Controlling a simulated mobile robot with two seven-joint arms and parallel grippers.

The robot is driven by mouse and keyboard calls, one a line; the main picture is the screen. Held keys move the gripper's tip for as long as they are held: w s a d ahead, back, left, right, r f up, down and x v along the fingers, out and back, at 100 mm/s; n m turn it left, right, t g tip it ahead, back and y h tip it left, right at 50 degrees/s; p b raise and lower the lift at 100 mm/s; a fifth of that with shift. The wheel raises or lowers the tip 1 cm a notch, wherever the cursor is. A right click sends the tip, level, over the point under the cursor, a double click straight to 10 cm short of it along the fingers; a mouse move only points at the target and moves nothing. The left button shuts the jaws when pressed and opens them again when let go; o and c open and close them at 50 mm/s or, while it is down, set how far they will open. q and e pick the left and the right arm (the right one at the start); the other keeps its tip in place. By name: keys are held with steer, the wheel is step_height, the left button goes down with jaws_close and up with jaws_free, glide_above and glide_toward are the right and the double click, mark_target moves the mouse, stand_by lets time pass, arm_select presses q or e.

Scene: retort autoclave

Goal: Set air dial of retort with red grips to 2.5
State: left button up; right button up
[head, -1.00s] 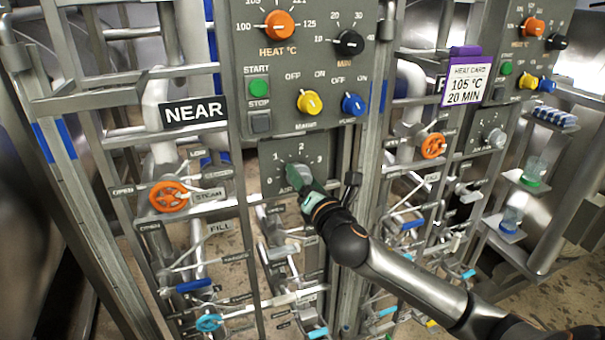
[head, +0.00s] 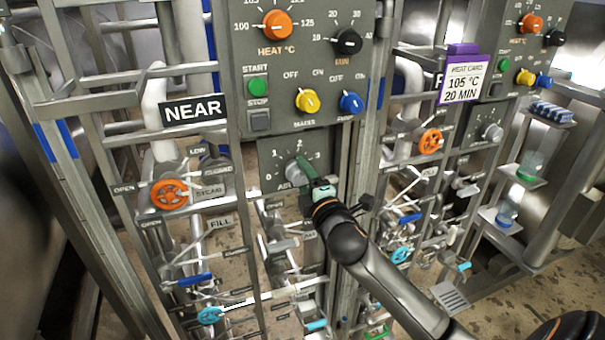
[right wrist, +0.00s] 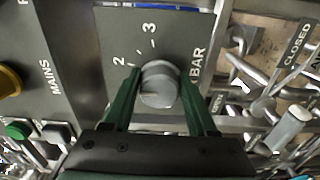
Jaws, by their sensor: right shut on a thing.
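The grey air dial (head: 293,171) sits on the lower panel of the retort marked NEAR, with numbers from 0 to 3 around it. In the right wrist view, its round knob (right wrist: 160,84) lies between the green fingers of my right gripper (right wrist: 161,98), with 2 and 3 visible beyond. A pale mark on the knob points roughly left in that view; its exact value is unclear. My right gripper (head: 306,174) is shut on the knob and partly covers the panel. Blue bands show on this retort's frame; I see no red grips. My left gripper is out of view.
Above are the orange heat knob (head: 277,25), yellow mains knob (head: 307,101) and blue knob (head: 352,103). Orange handwheels (head: 169,194) and pipes crowd both sides. A second retort with its own grey dial (head: 490,132) and a heat card (head: 460,83) stands right.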

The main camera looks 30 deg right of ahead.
steer(key=m, duration=0.4)
steer(key=shift+f+m, duration=0.15)
steer(key=shift+m, duration=0.15)
steer(key=shift+a+f+m, duration=0.1)
steer(key=shift+m, duration=1.8)
steer(key=o, duration=1.4)
steer(key=shift+c, duration=0.2)
steer(key=b+v, duration=0.2)
steer(key=v, duration=1)
steer(key=shift+s, duration=0.25)
